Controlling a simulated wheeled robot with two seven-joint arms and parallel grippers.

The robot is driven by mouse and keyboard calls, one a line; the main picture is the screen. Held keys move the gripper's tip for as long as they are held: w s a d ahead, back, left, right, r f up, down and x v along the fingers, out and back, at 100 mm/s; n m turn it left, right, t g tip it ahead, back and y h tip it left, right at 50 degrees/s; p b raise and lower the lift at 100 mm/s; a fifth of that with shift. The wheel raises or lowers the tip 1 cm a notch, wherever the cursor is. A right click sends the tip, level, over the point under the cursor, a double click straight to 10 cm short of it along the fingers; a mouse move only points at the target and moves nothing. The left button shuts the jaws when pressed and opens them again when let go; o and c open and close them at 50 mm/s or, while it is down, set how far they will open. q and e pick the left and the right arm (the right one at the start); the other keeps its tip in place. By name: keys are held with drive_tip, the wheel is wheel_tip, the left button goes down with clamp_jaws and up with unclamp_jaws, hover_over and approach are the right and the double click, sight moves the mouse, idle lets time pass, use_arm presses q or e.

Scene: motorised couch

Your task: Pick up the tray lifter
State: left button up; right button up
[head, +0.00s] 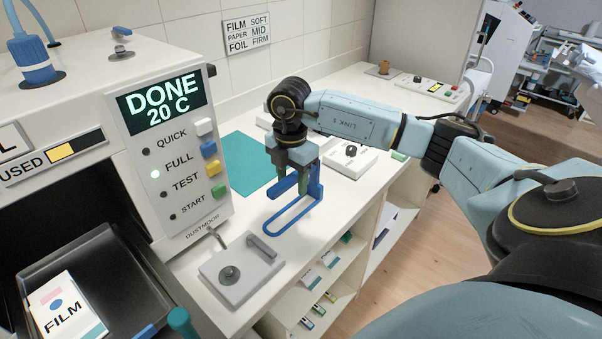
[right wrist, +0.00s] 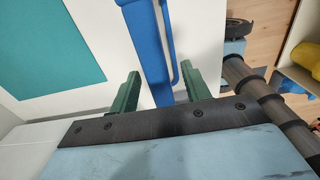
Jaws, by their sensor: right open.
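The tray lifter (head: 290,216) is blue, with a long flat loop and an upright part at its right end. It is at the counter's front edge; I cannot tell whether it touches the counter. My right gripper (head: 296,182) points down over the upright part. Its green fingers are open. In the right wrist view the blue lifter (right wrist: 150,45) runs between the two fingers of the gripper (right wrist: 163,90), with a gap visible on the right side. The lifter's lower end is hidden there. My left gripper is not in view.
The machine panel (head: 165,150) reads DONE 20 C. Its open bay holds a dark tray (head: 130,290) with a FILM packet (head: 65,305). A grey control box (head: 240,270) sits left of the lifter. A teal mat (head: 243,160) lies behind it. Shelves (head: 325,285) are below the counter.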

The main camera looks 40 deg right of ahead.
drive_tip(key=shift+f, duration=1.25)
clamp_jaws()
drive_tip(key=shift+r, duration=0.1)
